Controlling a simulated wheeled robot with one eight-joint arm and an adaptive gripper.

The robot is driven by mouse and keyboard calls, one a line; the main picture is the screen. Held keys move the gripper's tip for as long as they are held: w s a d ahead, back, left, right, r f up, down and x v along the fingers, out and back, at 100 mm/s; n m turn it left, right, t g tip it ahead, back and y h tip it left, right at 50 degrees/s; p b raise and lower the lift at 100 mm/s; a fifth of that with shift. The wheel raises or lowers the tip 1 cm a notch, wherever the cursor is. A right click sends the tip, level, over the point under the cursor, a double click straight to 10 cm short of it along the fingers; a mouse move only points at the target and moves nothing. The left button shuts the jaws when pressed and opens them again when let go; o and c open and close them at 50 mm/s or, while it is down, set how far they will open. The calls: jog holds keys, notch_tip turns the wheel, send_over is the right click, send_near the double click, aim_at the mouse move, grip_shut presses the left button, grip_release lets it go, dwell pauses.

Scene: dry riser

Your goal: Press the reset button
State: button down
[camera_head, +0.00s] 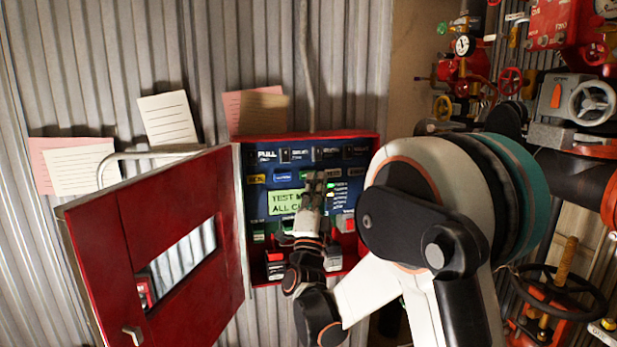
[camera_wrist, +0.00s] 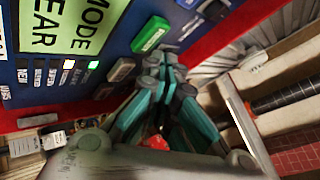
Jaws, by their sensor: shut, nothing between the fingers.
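The red control box (camera_head: 312,135) is open on the corrugated wall, with a blue panel (camera_head: 262,215) inside. The panel has a green text display (camera_head: 284,203), also in the wrist view (camera_wrist: 78,22), and several buttons. In the wrist view a green button (camera_wrist: 151,33), a blue button (camera_wrist: 186,3) and a grey button (camera_wrist: 120,70) lie near the fingertips. Their labels are not readable, so I cannot tell which is reset. My gripper (camera_head: 316,180) is shut and empty in front of the panel; its fingertips (camera_wrist: 168,65) appear close to the panel. Contact cannot be told.
The red door (camera_head: 165,245) with a window hangs open at the left. Paper notes (camera_head: 167,118) are on the wall. Red valves and pipes (camera_head: 593,103) crowd the right side. The box's red edge (camera_wrist: 215,30) runs close beside the fingers in the wrist view.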

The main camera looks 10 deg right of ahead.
jog(key=shift+s, duration=0.1)
jog(key=s, duration=0.4)
jog(key=shift+s, duration=0.4)
dwell(0.5)
jog(key=s+a+f+n+g+y, duration=0.5)
jog(key=s+n+g+y, duration=0.2)
jog(key=n+y, duration=0.65)
jog(key=s+d+f+n+g+h, duration=0.1)
jog(key=s+f+n+g, duration=0.1)
jog(key=s+f, duration=0.3)
jog(key=s+d+f+n+g+h, duration=0.1)
jog(key=s+f+g, duration=0.3)
jog(key=s, duration=0.7)
jog(key=s+d+f+n+g+h, duration=0.1)
jog(key=s+d+f+n+g, duration=0.1)
jog(key=s+f, duration=0.4)
jog(key=s+n+g, duration=0.1)
jog(key=s+g, duration=0.1)
jog(key=shift+s+n, duration=0.3)
jog(key=shift+n, duration=0.05)
